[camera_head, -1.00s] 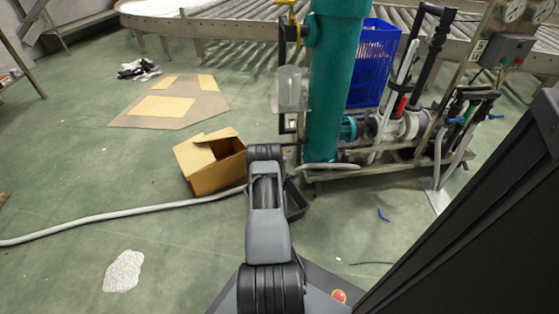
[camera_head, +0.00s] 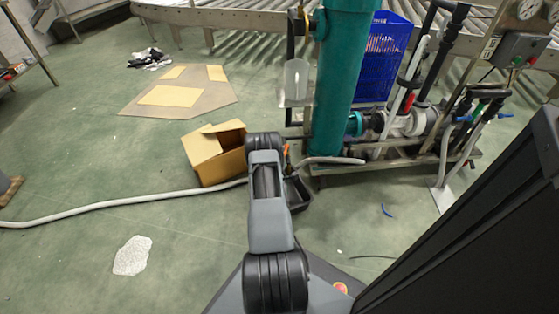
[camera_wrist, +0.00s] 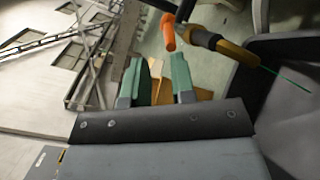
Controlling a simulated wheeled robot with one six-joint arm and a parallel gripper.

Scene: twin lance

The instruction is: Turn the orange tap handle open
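The orange tap handle (camera_wrist: 168,32) shows in the wrist view as a short rounded grip, beside a dark pipe and a brass-coloured tap body (camera_wrist: 236,52). My gripper (camera_wrist: 153,82) has two teal fingers standing apart, with nothing held between them. The handle lies past the fingertips, near the right finger, and appears apart from it. In the head view a small orange piece (camera_head: 287,153) shows just right of my arm; I cannot tell if it is the handle. My gripper is hidden behind my arm there.
A teal column (camera_head: 340,90) stands on a metal skid with pumps and hoses. A blue crate (camera_head: 383,65) is behind it.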

